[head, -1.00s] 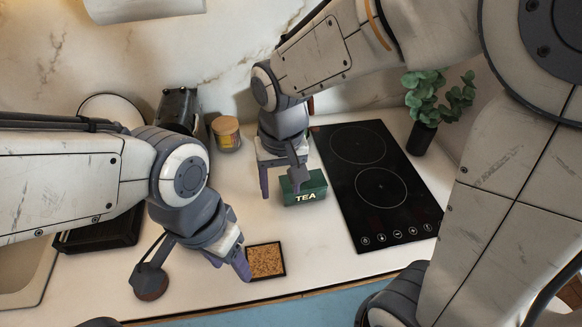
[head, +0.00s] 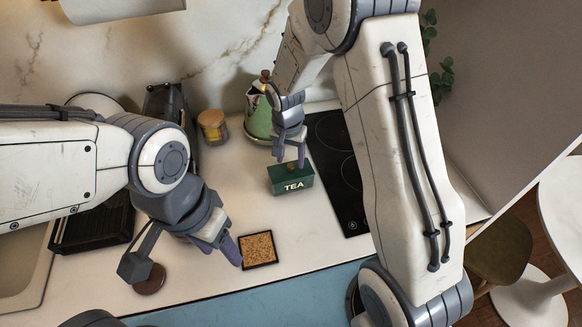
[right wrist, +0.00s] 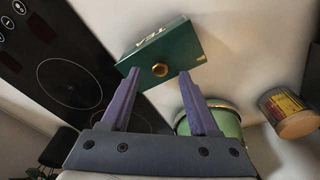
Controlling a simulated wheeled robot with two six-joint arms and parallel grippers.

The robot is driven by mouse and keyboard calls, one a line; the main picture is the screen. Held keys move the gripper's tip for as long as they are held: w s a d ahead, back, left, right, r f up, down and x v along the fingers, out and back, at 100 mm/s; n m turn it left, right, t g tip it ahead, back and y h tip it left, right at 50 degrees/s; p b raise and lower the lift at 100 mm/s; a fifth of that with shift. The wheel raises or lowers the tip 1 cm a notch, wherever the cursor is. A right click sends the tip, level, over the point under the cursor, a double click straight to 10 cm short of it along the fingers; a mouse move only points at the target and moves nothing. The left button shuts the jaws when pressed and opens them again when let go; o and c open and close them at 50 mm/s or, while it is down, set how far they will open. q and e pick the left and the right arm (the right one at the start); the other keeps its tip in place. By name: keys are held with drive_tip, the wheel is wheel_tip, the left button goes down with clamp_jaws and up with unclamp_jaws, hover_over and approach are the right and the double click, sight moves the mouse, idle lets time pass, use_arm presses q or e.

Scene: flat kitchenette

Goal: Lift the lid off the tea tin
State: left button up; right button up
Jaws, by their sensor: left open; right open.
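The green tea tin (head: 291,180) stands upright on the white counter with its lid on, and its front reads TEA. In the right wrist view the tin (right wrist: 180,52) shows its lid with a round brass knob (right wrist: 160,70). My right gripper (head: 289,160) is open above the tin. In the right wrist view its fingers (right wrist: 158,84) stand apart on either side of the knob, not closed on it. My left gripper (head: 236,258) is open and empty, low beside the cork mat (head: 258,250), away from the tin.
The black hob (head: 335,150) lies right of the tin, partly behind my right arm. A green kettle (head: 259,118) stands behind the tin. A jar with a wooden lid (head: 213,127) is at the back left. The counter between tin and mat is clear.

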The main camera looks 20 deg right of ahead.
sight(291, 169)
drive_tip(key=shift+w+d+f, duration=0.1)
drive_tip(key=shift+f, duration=1.2)
clamp_jaws()
drive_tip(key=shift+r, duration=0.15)
